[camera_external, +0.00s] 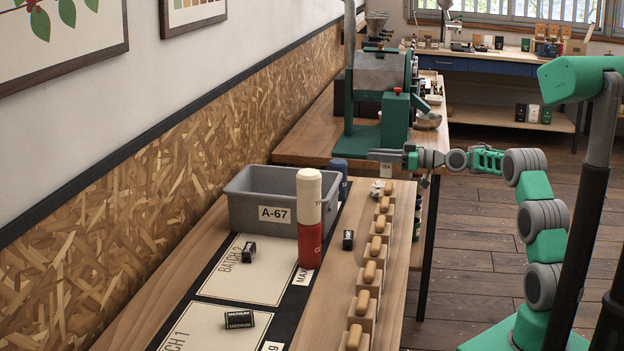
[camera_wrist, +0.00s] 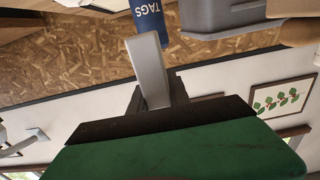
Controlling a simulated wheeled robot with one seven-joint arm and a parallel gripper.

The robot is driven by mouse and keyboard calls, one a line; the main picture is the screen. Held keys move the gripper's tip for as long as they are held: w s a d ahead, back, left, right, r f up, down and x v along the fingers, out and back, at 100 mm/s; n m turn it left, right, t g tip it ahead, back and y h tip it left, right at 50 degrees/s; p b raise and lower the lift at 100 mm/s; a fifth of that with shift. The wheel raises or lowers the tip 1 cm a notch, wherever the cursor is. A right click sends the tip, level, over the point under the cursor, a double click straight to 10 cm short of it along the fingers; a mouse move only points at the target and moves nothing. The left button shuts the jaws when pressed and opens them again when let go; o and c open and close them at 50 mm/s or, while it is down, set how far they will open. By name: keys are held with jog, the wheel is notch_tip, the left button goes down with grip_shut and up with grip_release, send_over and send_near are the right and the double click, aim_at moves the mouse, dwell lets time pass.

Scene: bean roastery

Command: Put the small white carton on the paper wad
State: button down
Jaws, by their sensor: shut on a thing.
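My gripper (camera_external: 386,156) reaches in from the right over the far end of the workbench, its grey fingers pointing left. The paper wad (camera_external: 377,188), a crumpled white lump, lies on the bench close below the carton in the picture. Whether they touch I cannot tell.
A blue tags cup (camera_external: 339,172) and a grey bin (camera_external: 262,200) stand left of the wad. A tall red-and-cream cylinder (camera_external: 309,215) stands nearer. A row of wooden-handled pieces (camera_external: 369,272) lines the right edge. Small black boxes (camera_external: 239,319) lie on the bench.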

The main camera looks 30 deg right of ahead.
jog(key=s+r+b, duration=0.1)
jog(key=s+r, duration=0.7)
jog(key=s, duration=0.4)
jog(key=s+a+r+b, duration=0.1)
jog(key=s+a+r, duration=0.2)
jog(key=a, duration=0.3)
jog(key=m+t+h, duration=0.4)
jog(key=m+h, duration=0.1)
jog(key=h, duration=0.1)
send_over(375, 183)
notch_tip(375, 183, down, 15)
jog(key=shift+s+a+f, duration=0.1)
jog(key=shift+a+f, duration=0.05)
jog(key=shift+f, duration=0.35)
jog(key=c, duration=1.7)
grip_release()
jog(key=o, duration=0.5)
